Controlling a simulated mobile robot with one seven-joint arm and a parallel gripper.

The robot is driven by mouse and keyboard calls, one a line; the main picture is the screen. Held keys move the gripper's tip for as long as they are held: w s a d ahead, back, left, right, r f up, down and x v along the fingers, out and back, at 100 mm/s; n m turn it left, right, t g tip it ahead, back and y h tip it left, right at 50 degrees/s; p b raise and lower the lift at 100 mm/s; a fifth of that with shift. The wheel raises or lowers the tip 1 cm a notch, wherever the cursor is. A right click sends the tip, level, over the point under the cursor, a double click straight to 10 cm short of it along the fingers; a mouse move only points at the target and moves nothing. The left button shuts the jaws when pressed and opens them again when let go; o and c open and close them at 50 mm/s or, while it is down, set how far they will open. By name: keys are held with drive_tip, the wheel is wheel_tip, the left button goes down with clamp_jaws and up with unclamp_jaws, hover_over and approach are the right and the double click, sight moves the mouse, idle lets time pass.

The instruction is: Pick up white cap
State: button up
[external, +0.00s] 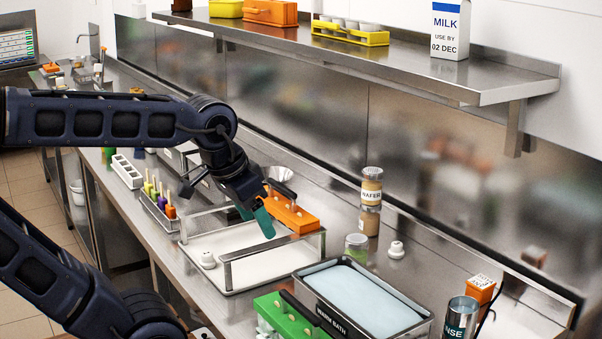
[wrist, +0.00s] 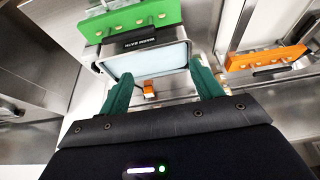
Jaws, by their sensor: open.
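A small white cap (external: 208,260) lies in the left front part of a shallow white-floored metal tray (external: 229,291). A second white knobbed cap (external: 396,250) stands on the steel counter to the right of the jars. My gripper (external: 256,217) hangs tilted above the back of the tray, with its green fingers apart and nothing seen between them. It is up and to the right of the cap in the tray. In the wrist view my gripper (wrist: 162,84) is open, both green fingers showing. I cannot make out a white cap in the wrist view.
An orange rack (external: 292,216) is close to my gripper at the tray's back. The warm bath (external: 362,296) and green rack (external: 283,316) are in front. A shelf (external: 400,66) overhangs the back.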

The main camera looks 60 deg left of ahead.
drive_tip(key=w+a+f+n+g, duration=0.1)
drive_tip(key=w+a+f+n, duration=0.1)
drive_tip(key=w+a+n, duration=0.4)
drive_tip(key=n+g, duration=0.4)
drive_tip(key=n, duration=0.8)
hover_over(207, 253)
drive_tip(key=f, duration=1.9)
drive_tip(key=shift+w+d+f, duration=0.15)
drive_tip(key=shift+w+f, duration=0.05)
drive_tip(key=shift+w, duration=0.15)
drive_tip(key=shift+s+a+f, duration=0.1)
drive_tip(key=shift+s+f, duration=0.05)
drive_tip(key=shift+f, duration=1.2)
drive_tip(key=shift+s+a+f, duration=0.1)
drive_tip(key=shift+s+f, duration=0.05)
drive_tip(key=shift+f, duration=1.2)
drive_tip(key=shift+c, duration=0.3)
drive_tip(key=c, duration=1)
